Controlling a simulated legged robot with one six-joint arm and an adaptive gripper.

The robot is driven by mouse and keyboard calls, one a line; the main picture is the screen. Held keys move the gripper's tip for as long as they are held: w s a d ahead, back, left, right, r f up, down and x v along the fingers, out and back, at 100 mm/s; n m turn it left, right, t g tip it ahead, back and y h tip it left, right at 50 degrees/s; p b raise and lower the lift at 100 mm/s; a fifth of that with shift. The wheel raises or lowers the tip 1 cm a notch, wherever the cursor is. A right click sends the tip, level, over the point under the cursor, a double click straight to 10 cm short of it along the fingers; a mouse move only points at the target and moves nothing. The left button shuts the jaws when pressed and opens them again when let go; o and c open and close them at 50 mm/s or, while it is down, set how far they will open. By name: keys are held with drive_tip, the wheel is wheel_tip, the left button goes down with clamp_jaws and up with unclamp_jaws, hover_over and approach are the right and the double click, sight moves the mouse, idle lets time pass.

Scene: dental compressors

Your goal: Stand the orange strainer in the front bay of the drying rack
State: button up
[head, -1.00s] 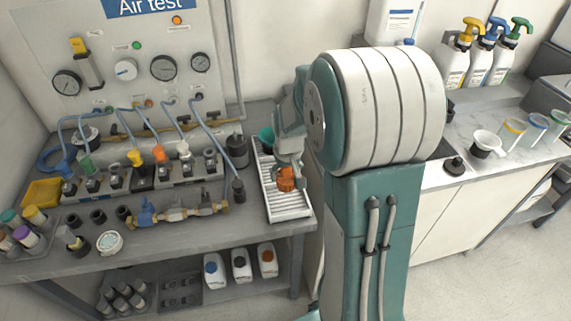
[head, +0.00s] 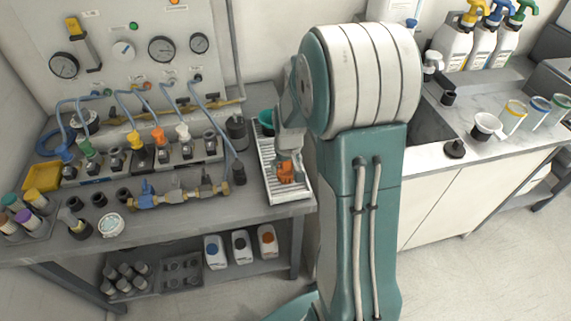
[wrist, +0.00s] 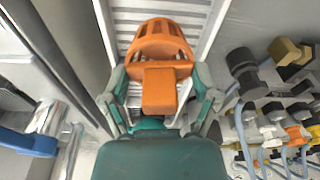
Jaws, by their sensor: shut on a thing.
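The orange strainer (wrist: 160,42) is held by its block-like handle between the fingers of my gripper (wrist: 158,92) in the wrist view. Its slotted cup points away from my gripper, over the white drying rack (wrist: 212,20). In the head view the strainer (head: 287,172) shows just below my gripper (head: 286,160), above the front half of the rack (head: 290,196). My gripper hides part of the strainer, and I cannot tell whether the strainer touches the rack. A teal cup-like item (head: 265,120) is at the rack's back end.
A dark cylinder (head: 238,172) and a brass valve assembly (head: 180,198) sit left of the rack. The test panel's hoses and fittings (head: 145,150) fill the bench behind them. The bench's front edge (head: 200,222) is close to the rack's front end.

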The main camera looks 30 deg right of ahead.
drive_tip(key=shift+s+f, duration=0.1)
drive_tip(key=shift+f, duration=1.1)
drive_tip(key=o, duration=0.8)
drive_tip(key=shift+o, duration=0.2)
drive_tip(key=shift+c, duration=0.6)
drive_tip(key=shift+r, duration=0.1)
drive_tip(key=shift+r, duration=3.95)
